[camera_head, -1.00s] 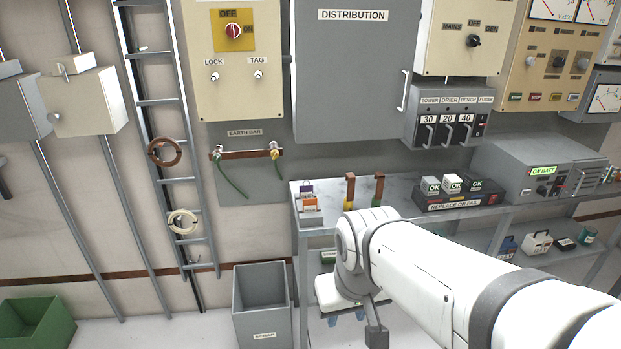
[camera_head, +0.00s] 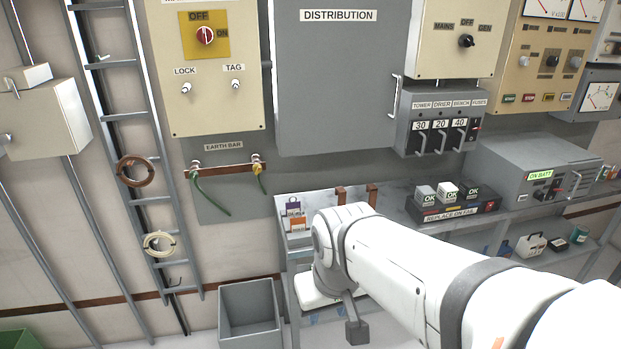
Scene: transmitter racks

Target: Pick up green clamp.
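Two small clamps sit on the brown earth bar (camera_head: 226,170) on the wall. The left clamp (camera_head: 195,167) looks pale and greenish, with a green lead (camera_head: 212,198) hanging from it. The right clamp (camera_head: 257,166) looks yellow, with a short green lead below it. Which one is the green clamp is hard to tell at this size. My white arm reaches in from the lower right, and its wrist is in front of the bench, right of and below the earth bar.
A grey bin (camera_head: 249,316) stands on the floor below the earth bar. A ladder (camera_head: 135,150) with hanging coils is to its left. The bench (camera_head: 392,196) carries tagged padlocks and a battery tray (camera_head: 452,212).

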